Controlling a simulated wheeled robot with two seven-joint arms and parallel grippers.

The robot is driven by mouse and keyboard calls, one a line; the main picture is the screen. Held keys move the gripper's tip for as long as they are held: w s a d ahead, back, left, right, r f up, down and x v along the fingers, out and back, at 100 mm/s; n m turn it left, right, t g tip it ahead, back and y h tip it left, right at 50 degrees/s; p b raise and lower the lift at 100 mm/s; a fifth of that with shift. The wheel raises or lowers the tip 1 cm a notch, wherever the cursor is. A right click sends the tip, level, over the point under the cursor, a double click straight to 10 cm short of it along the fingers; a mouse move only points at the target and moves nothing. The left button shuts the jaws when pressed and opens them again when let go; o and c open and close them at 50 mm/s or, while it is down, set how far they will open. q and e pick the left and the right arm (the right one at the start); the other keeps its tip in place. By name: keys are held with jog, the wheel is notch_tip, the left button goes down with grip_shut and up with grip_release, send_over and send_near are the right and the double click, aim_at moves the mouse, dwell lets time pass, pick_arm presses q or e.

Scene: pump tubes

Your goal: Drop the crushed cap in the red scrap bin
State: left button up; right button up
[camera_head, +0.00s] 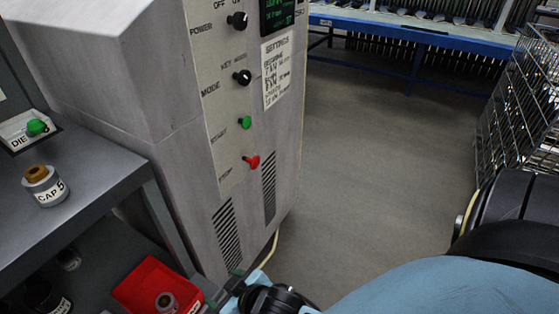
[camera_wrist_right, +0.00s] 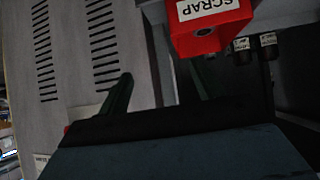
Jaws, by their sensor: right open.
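The red scrap bin (camera_head: 133,290) sits on the low shelf at the bottom left of the head view. It also shows at the top of the right wrist view (camera_wrist_right: 228,18), with a SCRAP label. A small greyish-pink round piece (camera_head: 165,301) shows inside the bin in the head view; I cannot tell for sure that it is the crushed cap. My right gripper (camera_head: 228,288) is just right of the bin. In the right wrist view its fingers (camera_wrist_right: 159,85) are spread, with nothing seen between them. My left gripper is out of view.
A CAP 5 jar (camera_head: 45,188) with a brown top stands on the grey upper shelf by a green-buttoned DIE box (camera_head: 30,130). Dark jars (camera_head: 45,298) stand left of the bin. The grey machine (camera_head: 165,120) rises behind.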

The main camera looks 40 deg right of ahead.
jog(key=s+d+r+g+h, duration=0.1)
jog(key=s+d+r+g, duration=0.4)
jog(key=s, duration=0.5)
jog(key=shift+s+d+r, duration=0.35)
jog(key=shift+d+r, duration=0.3)
jog(key=shift+d, duration=0.55)
